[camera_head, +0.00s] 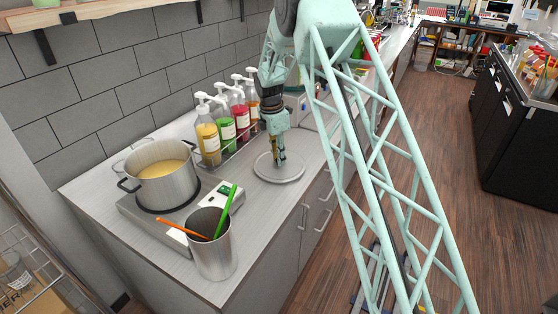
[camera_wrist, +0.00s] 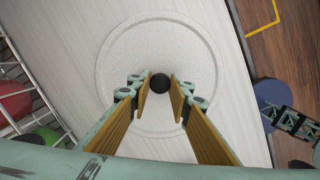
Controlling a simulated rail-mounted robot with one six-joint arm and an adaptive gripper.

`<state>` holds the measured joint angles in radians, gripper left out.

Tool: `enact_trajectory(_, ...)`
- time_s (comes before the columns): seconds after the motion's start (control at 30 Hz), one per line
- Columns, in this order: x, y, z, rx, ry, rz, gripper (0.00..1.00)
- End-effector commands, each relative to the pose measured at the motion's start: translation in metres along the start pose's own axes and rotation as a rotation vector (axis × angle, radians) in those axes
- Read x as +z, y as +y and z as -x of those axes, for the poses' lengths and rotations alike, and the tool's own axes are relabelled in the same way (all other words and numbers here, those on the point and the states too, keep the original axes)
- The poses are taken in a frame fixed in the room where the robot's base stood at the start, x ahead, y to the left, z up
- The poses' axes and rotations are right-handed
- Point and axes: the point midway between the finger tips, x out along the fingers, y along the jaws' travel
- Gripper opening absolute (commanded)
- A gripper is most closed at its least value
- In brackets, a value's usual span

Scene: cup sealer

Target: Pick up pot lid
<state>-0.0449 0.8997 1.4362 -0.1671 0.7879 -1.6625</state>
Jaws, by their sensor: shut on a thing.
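The pot lid (camera_head: 293,174) lies flat on the grey counter, to the right of the pump bottles. It is a pale round disc with a raised rim, and it fills the middle of the wrist view (camera_wrist: 120,50). My gripper (camera_head: 277,161) points down over the lid's centre. In the wrist view its fingers (camera_wrist: 160,91) close from both sides on the black knob (camera_wrist: 160,82) of the lid. The lid looks level, at or very close to the counter surface. The knob is mostly hidden in the head view.
A steel pot (camera_head: 167,187) of yellow liquid stands on a hot plate (camera_head: 147,220). A steel container (camera_head: 213,258) with orange and green utensils stands in front. Several pump bottles (camera_head: 208,142) line the wall behind. The counter's front edge is just right of the lid.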

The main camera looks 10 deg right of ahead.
Motion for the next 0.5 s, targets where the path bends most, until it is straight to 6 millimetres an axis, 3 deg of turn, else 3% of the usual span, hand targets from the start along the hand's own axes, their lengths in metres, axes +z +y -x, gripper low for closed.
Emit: enact_trajectory(0.5,0.004,-0.001,0.034,0.001,0.000,0.001,0.06)
